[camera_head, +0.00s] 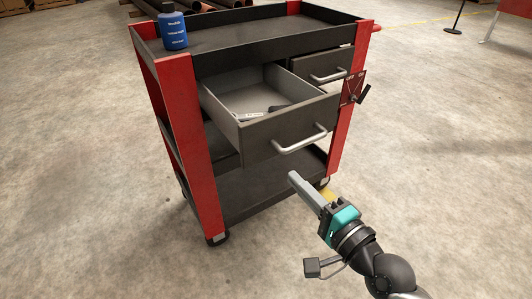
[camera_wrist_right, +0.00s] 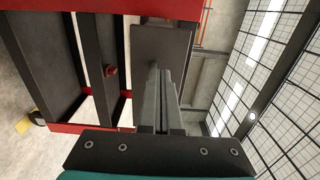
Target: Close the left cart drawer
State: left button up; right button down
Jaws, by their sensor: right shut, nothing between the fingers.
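The left cart drawer (camera_head: 285,137) is pulled well out of the red and black cart (camera_head: 190,115). Its grey inside shows, with a small white item and a dark item at the bottom. Its silver bar handle (camera_head: 302,138) faces the front right. My right gripper (camera_head: 294,177) is shut and empty, in front of the drawer and lower in the picture than the handle, apart from it as far as I can tell. In the right wrist view its fingers (camera_wrist_right: 160,105) point towards a dark panel, probably the drawer. My left gripper is not in view.
The right drawer (camera_head: 325,69) beside it looks shut. A blue bottle (camera_head: 172,27) stands on the cart top's left corner. A red plate with a dark lever (camera_head: 355,90) sits on the cart's right side.

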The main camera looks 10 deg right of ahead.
jog(key=b, duration=0.2)
send_near(259, 144)
jog(key=x, duration=0.5)
jog(key=shift+w+f, duration=0.1)
jog(key=shift+w, duration=0.1)
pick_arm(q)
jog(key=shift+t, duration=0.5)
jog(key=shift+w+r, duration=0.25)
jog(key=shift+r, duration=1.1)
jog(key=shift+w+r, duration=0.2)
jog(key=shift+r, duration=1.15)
pick_arm(e)
jog(key=shift+w+a, duration=0.25)
jog(key=shift+w, duration=0.45)
